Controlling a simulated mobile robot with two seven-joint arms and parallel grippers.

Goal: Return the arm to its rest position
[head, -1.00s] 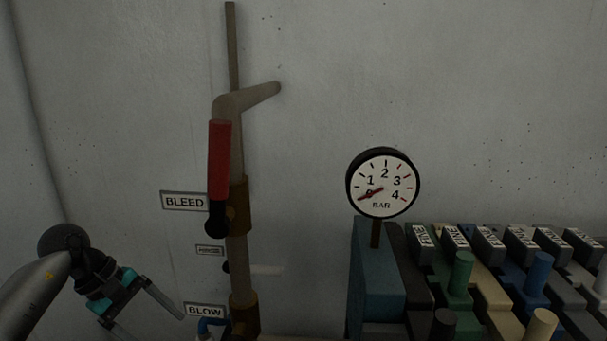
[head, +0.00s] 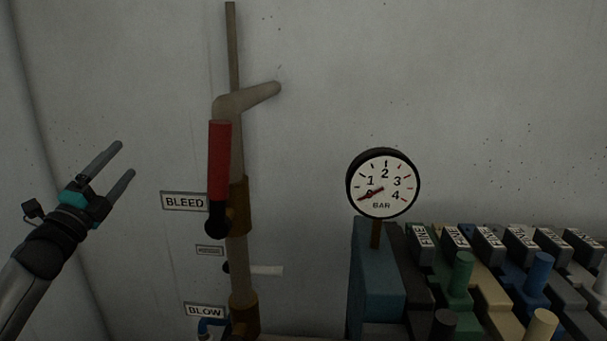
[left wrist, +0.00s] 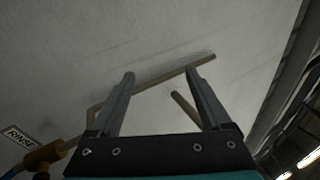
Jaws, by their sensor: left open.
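My left gripper (head: 126,160) is at the left of the head view, with its two fingers spread and pointing up and to the right. Nothing is between the fingers. It is left of the pipe and the red lever (head: 219,160), apart from both. In the left wrist view the open fingers of my left gripper (left wrist: 163,77) show against the pale wall, with a pipe (left wrist: 158,80) behind them. My right gripper is not in view.
A vertical pipe (head: 237,270) carries the red lever, beside the BLEED sign (head: 185,201) and BLOW sign (head: 205,311). A round gauge (head: 383,183) stands on a blue block (head: 375,270). Several coloured blocks with pegs fill the lower right. The wall at left is clear.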

